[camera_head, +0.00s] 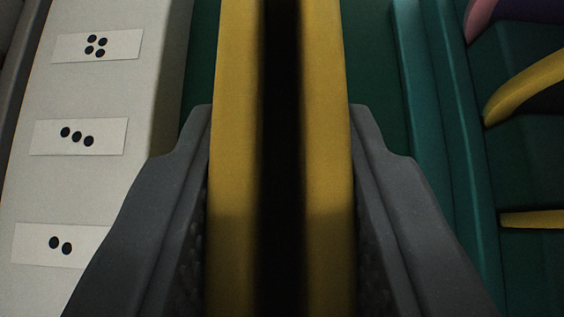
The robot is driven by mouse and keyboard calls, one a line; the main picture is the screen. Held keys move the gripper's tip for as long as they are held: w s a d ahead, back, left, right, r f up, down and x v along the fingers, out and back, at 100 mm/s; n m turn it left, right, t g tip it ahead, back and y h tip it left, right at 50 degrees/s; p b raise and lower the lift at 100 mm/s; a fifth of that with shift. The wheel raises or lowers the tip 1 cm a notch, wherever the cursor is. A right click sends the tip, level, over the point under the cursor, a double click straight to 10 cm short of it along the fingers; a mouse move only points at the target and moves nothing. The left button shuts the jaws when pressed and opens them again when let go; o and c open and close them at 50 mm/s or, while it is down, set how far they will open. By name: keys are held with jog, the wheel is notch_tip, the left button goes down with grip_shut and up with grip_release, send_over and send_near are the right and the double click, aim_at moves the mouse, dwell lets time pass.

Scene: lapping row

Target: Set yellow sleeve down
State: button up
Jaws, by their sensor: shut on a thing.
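The yellow sleeve (235,120) fills the middle of the view, running from the bottom edge up past the top edge. A dark gap or opening runs lengthwise down its middle. My gripper (280,130) is shut on it, with one grey finger against its left side and one against its right. The far end of the sleeve is out of view, and so is whatever may lie under it.
On the left is a pale strip (45,185) with white labels bearing black dots: several, three and two. A dark green surface (375,60) lies behind the sleeve. On the right, a teal rim (440,130) borders a dark green area with yellow curved pieces (525,88) and a pink-purple piece (482,18).

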jog(key=shift+f, duration=0.1)
jog(key=o, duration=1)
jog(key=v, duration=1.2)
jog(key=shift+p, duration=0.4)
